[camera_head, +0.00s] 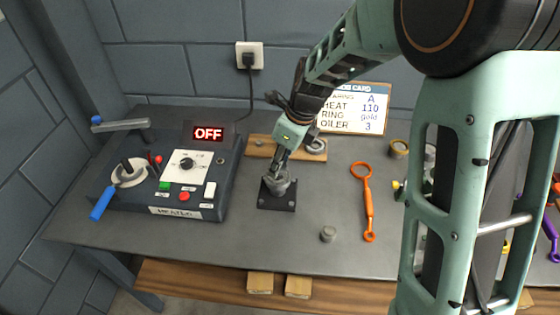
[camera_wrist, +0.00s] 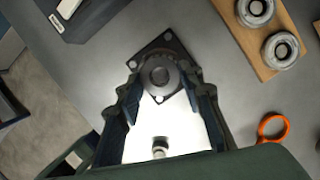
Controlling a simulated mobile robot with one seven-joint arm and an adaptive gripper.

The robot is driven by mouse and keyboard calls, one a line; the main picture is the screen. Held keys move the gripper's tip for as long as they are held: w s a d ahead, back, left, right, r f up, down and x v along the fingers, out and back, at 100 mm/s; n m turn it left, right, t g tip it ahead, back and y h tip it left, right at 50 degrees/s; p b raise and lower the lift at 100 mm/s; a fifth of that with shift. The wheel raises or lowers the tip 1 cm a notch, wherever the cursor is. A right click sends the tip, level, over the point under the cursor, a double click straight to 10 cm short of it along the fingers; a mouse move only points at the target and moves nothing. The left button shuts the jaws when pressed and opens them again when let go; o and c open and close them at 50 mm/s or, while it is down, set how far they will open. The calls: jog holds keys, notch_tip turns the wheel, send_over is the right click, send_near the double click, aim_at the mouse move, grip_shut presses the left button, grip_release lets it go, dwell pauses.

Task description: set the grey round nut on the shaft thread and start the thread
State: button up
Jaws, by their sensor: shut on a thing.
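My gripper (camera_head: 279,174) points down over the black square base plate (camera_head: 276,202), which stands on the grey table. Its fingers are shut on the grey round nut (camera_wrist: 161,75), which shows between the fingertips in the wrist view. The nut is over the middle of the plate, where the shaft stands. The nut and fingers hide most of the shaft and its thread. I cannot tell whether the nut touches the thread or is apart from it.
A heater console (camera_head: 185,172) with an OFF display stands left. A wooden board (camera_head: 257,147) with metal rings lies behind the plate. An orange ring-ended tool (camera_head: 368,203) lies right, and a small grey cylinder (camera_head: 328,234) stands front right. The table's front centre is clear.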

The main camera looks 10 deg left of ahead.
jog(key=shift+f+b, duration=0.3)
jog(key=shift+f, duration=0.25)
dwell(0.4)
